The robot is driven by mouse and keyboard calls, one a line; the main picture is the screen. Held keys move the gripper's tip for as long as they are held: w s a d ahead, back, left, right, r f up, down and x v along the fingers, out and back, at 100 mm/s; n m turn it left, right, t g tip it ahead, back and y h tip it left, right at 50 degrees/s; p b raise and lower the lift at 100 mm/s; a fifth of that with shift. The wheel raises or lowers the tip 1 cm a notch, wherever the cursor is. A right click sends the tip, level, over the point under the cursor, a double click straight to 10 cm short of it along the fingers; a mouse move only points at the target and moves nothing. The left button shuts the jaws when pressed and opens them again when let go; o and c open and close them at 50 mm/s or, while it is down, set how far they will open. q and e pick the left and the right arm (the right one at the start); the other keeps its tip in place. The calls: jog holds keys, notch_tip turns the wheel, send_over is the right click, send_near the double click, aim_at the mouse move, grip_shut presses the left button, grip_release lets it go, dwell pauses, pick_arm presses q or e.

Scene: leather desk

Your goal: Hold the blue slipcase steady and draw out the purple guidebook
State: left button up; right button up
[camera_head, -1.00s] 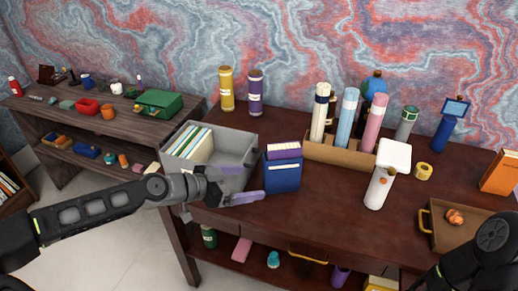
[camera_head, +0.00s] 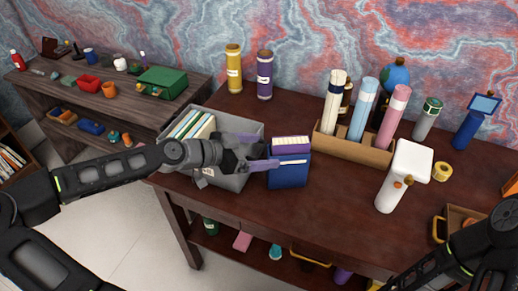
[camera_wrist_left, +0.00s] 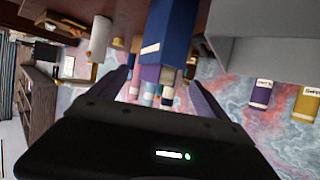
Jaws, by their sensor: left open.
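The blue slipcase (camera_head: 288,173) stands upright near the desk's front edge, right of a grey bin. The purple guidebook (camera_head: 290,142) sits in it, its top showing above the case with a pale strip of pages. My left gripper (camera_head: 263,152) is open and empty at the slipcase's left side, its fingers pointing right towards it. In the left wrist view the slipcase (camera_wrist_left: 170,35) appears inverted, ahead of the open left gripper (camera_wrist_left: 160,85) and between the lines of its fingers. Contact cannot be told. My right arm shows at the lower right, but its gripper is out of view.
The grey bin (camera_head: 232,182) with several files stands under my left forearm. A cardboard holder (camera_head: 352,148) with tubes stands behind right. A white bottle (camera_head: 390,196) and a yellow tape roll (camera_head: 442,171) are farther right. The desk right of the slipcase is clear.

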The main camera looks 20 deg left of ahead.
aim_at(282, 150)
pick_arm(q)
jog(key=x, duration=0.6)
jog(key=shift+w+d+p, duration=0.1)
jog(key=shift+p, duration=0.25)
jog(key=shift+w+d+f, duration=0.25)
jog(key=shift+w+d, duration=0.1)
jog(key=shift+w, duration=0.05)
jog(key=shift+c, duration=0.6)
